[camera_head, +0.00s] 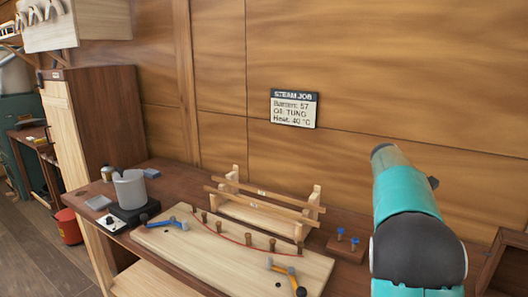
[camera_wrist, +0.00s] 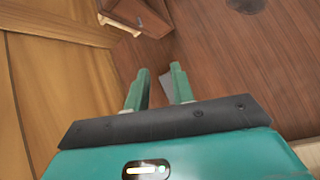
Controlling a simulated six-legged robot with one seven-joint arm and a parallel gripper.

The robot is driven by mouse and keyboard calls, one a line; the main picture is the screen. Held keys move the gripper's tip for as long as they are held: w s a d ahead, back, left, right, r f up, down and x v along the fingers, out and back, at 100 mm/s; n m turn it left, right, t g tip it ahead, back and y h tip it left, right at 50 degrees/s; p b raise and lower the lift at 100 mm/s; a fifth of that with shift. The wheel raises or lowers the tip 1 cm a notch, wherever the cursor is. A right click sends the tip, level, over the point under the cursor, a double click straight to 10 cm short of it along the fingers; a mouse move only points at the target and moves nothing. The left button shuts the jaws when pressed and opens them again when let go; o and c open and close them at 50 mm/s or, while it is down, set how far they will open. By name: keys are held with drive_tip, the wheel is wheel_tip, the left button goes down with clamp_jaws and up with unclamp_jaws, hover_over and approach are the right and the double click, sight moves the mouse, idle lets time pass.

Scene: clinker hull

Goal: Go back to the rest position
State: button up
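My gripper (camera_wrist: 160,72) shows in the wrist view. Its two green fingers stand apart with bare brown wood visible between them, so it is open and empty. In the head view, my teal and black arm rises at the right in front of the wooden wall. The gripper's fingers cannot be made out there. The workbench (camera_head: 165,185) lies to the left of my arm in the head view.
The bench holds a pale board (camera_head: 200,262) with pegs and clamps, a wooden rack (camera_head: 262,215), a grey pot (camera_head: 130,188) on a hot plate, and a small peg block (camera_head: 347,247). A sign (camera_head: 294,108) hangs on the wall. A red bucket (camera_head: 68,227) stands left.

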drive_tip(key=s+a+m+t+y, duration=0.2)
drive_tip(key=s+a+t+y, duration=0.15)
drive_tip(key=s+a, duration=0.75)
drive_tip(key=s+a+m+t+y, duration=0.3)
drive_tip(key=s+a, duration=0.4)
drive_tip(key=a, duration=0.9)
drive_tip(key=s+a+f+m+t+y, duration=0.1)
drive_tip(key=s+a+f+t, duration=0.1)
drive_tip(key=s+a+f, duration=0.2)
drive_tip(key=s+a, duration=0.3)
drive_tip(key=s, duration=0.1)
drive_tip(key=shift+s+y, duration=0.3)
drive_tip(key=shift+y, duration=0.05)
drive_tip(key=shift+f, duration=0.1)
